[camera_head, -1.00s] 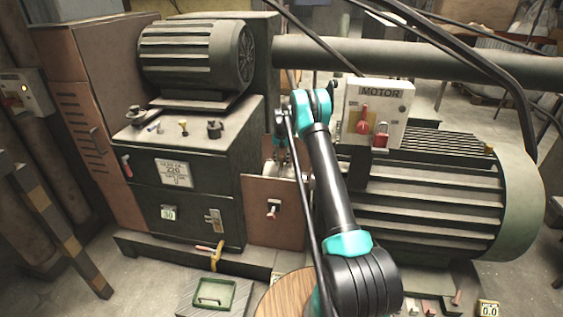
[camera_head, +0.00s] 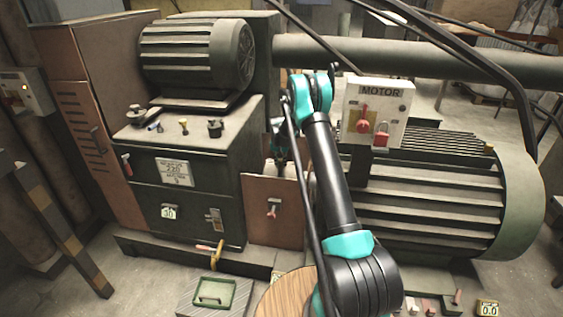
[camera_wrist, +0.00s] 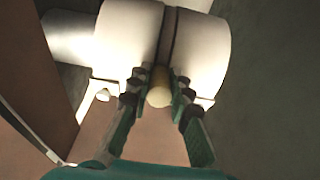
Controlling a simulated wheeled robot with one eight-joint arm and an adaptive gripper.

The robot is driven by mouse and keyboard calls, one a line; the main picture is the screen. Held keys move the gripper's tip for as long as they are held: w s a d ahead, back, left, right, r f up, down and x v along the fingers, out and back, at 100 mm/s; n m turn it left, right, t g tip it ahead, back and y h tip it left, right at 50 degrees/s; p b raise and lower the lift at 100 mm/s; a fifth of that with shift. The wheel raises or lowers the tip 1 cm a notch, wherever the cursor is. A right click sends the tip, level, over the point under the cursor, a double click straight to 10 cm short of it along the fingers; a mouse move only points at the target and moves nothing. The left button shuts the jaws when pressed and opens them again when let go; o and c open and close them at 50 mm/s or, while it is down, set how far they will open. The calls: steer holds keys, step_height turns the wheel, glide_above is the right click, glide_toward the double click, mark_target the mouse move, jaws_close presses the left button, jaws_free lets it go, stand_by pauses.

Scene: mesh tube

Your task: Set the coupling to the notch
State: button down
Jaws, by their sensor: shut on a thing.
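The coupling (camera_wrist: 213,55) is a pale, thick cylinder with a dark band around it, at the top of the wrist view. A short yellowish peg (camera_wrist: 160,88) sticks out from it near the band. My gripper (camera_wrist: 161,97) is shut on this peg, with a dark finger on each side. In the head view my gripper (camera_head: 279,152) is low behind the brown plate, partly hidden. The coupling is hard to make out there. I cannot make out a notch in either view.
The dark cabinet (camera_head: 200,195) is on the left. The big finned motor (camera_head: 430,205) and the motor switch box (camera_head: 375,112) are close on the right. A thick pipe (camera_head: 420,60) runs behind.

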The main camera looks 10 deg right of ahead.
steer(key=shift+s+a+f+t+h, duration=0.2)
steer(key=shift+s+f+t, duration=0.1)
steer(key=shift+s+t, duration=0.4)
steer(key=shift+s+a+f+t+h, duration=0.2)
steer(key=shift+s+f+t, duration=0.05)
steer(key=shift+s+t, duration=0.4)
steer(key=c, duration=1.4)
jaws_free()
steer(key=v, duration=1.2)
